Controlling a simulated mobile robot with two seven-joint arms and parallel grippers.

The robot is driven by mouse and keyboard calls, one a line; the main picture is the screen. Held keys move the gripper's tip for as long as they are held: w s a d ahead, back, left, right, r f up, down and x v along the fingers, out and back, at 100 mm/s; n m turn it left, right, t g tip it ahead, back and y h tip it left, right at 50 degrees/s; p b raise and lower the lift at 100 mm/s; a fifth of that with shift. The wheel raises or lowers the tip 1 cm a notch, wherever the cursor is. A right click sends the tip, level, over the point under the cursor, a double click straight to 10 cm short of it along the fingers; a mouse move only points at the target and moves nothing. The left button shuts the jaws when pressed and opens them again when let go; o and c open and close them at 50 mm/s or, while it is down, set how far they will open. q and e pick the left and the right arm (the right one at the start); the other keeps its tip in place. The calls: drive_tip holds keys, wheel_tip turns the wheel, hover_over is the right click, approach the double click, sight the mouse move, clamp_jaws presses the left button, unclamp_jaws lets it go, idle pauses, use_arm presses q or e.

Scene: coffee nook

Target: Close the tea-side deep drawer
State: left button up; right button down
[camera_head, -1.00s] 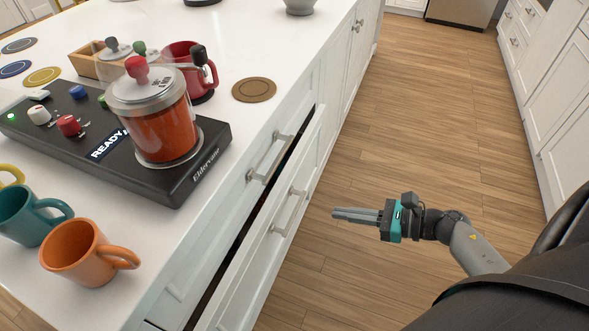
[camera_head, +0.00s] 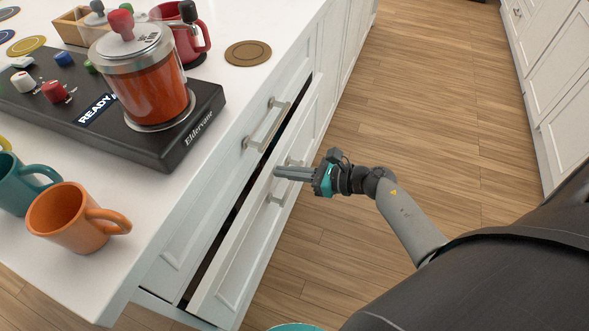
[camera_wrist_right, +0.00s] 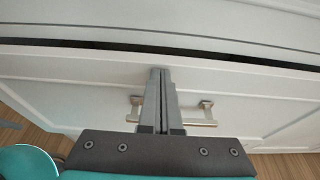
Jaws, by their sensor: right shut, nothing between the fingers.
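The deep drawer (camera_head: 247,248) is the lower white drawer on the aisle side of the island. It stands slightly out, with a dark gap along its top edge. Its bar handle (camera_head: 279,192) is partly hidden by my right gripper. My right gripper (camera_head: 276,172) is shut and empty, its fingers pointing at the upper part of the drawer front. In the right wrist view the fingertips (camera_wrist_right: 160,72) overlap the drawer front (camera_wrist_right: 70,90) just below the gap, with the handle (camera_wrist_right: 200,122) behind the fingers. I cannot tell whether they touch. My left gripper is not in view.
An upper drawer handle (camera_head: 268,124) sticks out above the gap. The white countertop (camera_head: 225,95) holds a black heater (camera_head: 150,150) with a glass pot (camera_head: 150,85), an orange mug (camera_head: 68,218) and a teal mug (camera_head: 22,185). The wooden floor (camera_head: 430,110) is clear to the right.

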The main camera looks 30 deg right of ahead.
sight(271, 167)
drive_tip(key=w+a, duration=0.2)
drive_tip(key=w, duration=0.1)
drive_tip(key=shift+w+a+b, duration=0.15)
drive_tip(key=shift+a+b, duration=0.2)
drive_tip(key=shift+b, duration=0.05)
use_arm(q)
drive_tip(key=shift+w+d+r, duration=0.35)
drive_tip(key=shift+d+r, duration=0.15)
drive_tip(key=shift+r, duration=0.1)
use_arm(e)
drive_tip(key=shift+r, duration=0.1)
drive_tip(key=shift+a, duration=0.1)
